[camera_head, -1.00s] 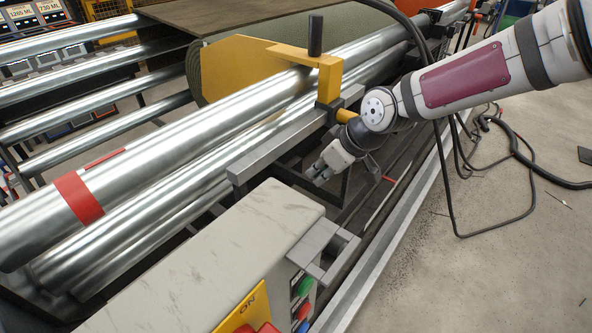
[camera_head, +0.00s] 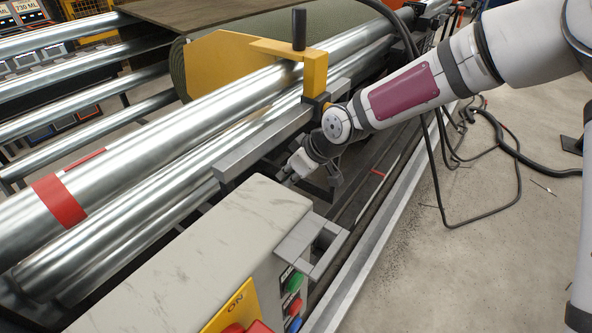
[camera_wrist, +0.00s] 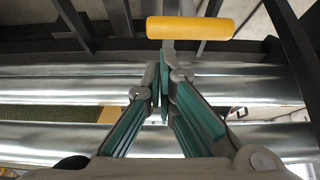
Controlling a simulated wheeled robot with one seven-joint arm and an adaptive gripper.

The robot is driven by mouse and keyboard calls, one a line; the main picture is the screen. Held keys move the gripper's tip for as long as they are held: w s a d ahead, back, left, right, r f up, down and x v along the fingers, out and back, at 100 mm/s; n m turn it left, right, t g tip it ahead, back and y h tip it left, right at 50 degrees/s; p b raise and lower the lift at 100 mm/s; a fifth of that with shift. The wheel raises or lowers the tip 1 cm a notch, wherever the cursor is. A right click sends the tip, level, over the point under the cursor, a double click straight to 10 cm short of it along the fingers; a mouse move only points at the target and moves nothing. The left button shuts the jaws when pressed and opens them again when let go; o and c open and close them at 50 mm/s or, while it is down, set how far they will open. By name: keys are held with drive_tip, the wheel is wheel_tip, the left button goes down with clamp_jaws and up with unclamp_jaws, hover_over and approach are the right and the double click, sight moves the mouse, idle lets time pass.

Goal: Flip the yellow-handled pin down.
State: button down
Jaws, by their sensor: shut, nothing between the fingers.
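The pin's yellow handle (camera_wrist: 190,28) is a short cylinder lying crosswise at the top of the wrist view, on a grey metal shank. In the head view my arm hides most of it; a sliver shows beside the yellow bracket (camera_head: 315,75). My gripper (camera_wrist: 163,70) has its teal-lined fingers together and empty, with the tips just below the handle in the wrist picture. I see a small gap there but cannot tell the depth. In the head view my gripper (camera_head: 290,174) is below the rail, near the far end of the pale cabinet, partly hidden.
Long shiny rollers (camera_head: 170,140) run beside a grey rail (camera_head: 265,140). The marbled cabinet (camera_head: 200,250) has colored buttons and a grey metal bracket (camera_head: 312,243) at its side. Black cables (camera_head: 442,190) hang under my arm. Open concrete floor lies to the right.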

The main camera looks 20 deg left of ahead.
drive_tip(key=shift+x, duration=1.6)
drive_tip(key=shift+f, duration=0.1)
wheel_tip(320, 180, down, 7)
drive_tip(key=b, duration=0.4)
drive_tip(key=shift+d, duration=0.1)
drive_tip(key=shift+s+d, duration=0.1)
